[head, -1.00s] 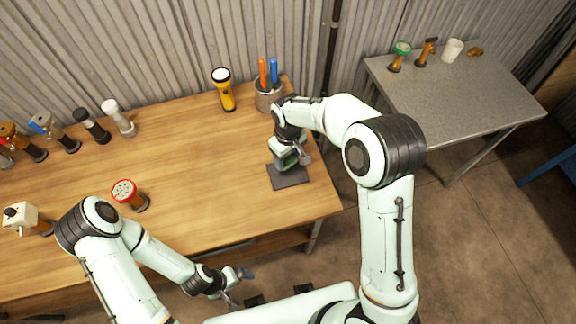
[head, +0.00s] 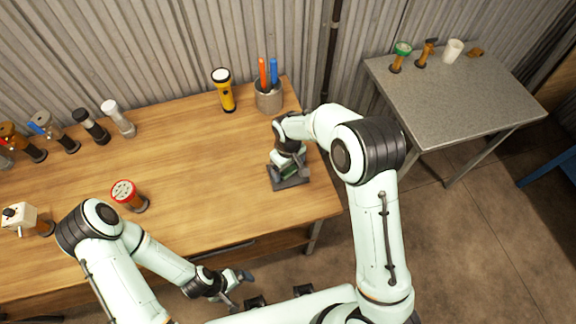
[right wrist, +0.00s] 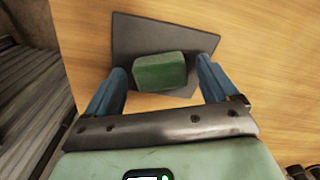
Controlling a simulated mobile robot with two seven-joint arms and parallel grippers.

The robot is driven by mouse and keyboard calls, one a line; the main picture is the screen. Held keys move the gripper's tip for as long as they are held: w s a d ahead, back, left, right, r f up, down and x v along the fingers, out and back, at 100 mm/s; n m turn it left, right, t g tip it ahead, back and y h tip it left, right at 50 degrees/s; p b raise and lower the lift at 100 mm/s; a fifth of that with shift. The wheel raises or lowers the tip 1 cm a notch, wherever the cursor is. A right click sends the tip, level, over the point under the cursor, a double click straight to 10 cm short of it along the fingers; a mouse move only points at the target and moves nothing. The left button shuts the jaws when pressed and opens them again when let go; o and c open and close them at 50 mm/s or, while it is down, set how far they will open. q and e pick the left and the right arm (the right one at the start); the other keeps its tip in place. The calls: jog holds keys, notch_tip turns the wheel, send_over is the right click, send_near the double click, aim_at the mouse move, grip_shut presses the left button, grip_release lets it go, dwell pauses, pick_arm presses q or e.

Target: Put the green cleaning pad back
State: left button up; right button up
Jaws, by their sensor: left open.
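The green cleaning pad (right wrist: 160,72) lies on a dark grey mat (right wrist: 132,38) near the right end of the wooden table. In the head view the pad (head: 290,171) and the mat (head: 292,184) show just below my right gripper (head: 286,165). In the right wrist view my right gripper (right wrist: 162,80) is open, with its two blue fingers on either side of the pad and a gap at each side. My left gripper (head: 238,286) is open and empty, in front of the table's near edge.
On the wooden table (head: 200,170) stand a holder (head: 268,97) with an orange and a blue tool, a yellow flashlight (head: 224,92), a red-rimmed fitting (head: 126,194) and several fittings at left. A grey side table (head: 465,100) stands at right. The table's middle is clear.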

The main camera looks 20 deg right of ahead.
aim_at(288, 169)
jog(key=shift+r, duration=0.1)
notch_tip(288, 169, up, 12)
jog(key=shift+r+p, duration=0.15)
jog(key=shift+p, duration=0.25)
dwell(0.7)
